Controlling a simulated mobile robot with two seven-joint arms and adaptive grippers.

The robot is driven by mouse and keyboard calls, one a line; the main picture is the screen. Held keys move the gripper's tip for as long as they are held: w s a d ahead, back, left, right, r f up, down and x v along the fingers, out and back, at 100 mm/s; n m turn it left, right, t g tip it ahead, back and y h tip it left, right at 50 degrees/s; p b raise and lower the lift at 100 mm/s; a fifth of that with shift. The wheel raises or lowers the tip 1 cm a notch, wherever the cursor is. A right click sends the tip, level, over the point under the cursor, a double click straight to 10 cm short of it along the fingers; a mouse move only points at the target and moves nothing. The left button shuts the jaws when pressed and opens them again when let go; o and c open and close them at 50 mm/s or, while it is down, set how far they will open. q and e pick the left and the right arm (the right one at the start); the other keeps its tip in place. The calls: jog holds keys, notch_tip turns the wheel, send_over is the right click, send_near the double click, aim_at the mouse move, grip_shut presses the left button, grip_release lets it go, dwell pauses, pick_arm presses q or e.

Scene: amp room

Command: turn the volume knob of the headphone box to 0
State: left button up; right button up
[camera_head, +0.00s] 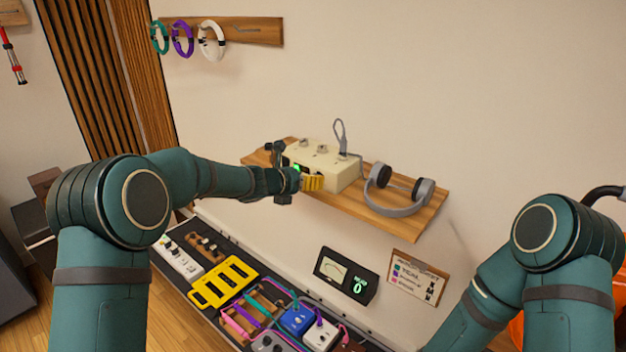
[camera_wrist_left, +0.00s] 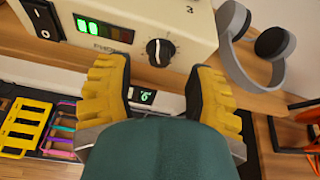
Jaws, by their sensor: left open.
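The cream headphone box (camera_head: 338,170) stands on a wooden wall shelf in the head view. Its front fills the top of the left wrist view, with a black round knob (camera_wrist_left: 160,52) bearing a white pointer mark that points roughly upward. A "3" is printed above and right of the knob. My left gripper (camera_head: 312,182) is at the box's front. In the left wrist view its yellow fingers (camera_wrist_left: 157,72) are apart, one on each side just below the knob, with nothing between them; contact with the knob is not visible. My right gripper is out of view.
Grey headphones (camera_head: 405,195) rest on the shelf (camera_head: 375,212) right of the box. The box also carries a green display (camera_wrist_left: 103,32) and a black switch (camera_wrist_left: 42,18).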

pick_arm(q)
jog(key=shift+x, duration=1.45)
grip_shut()
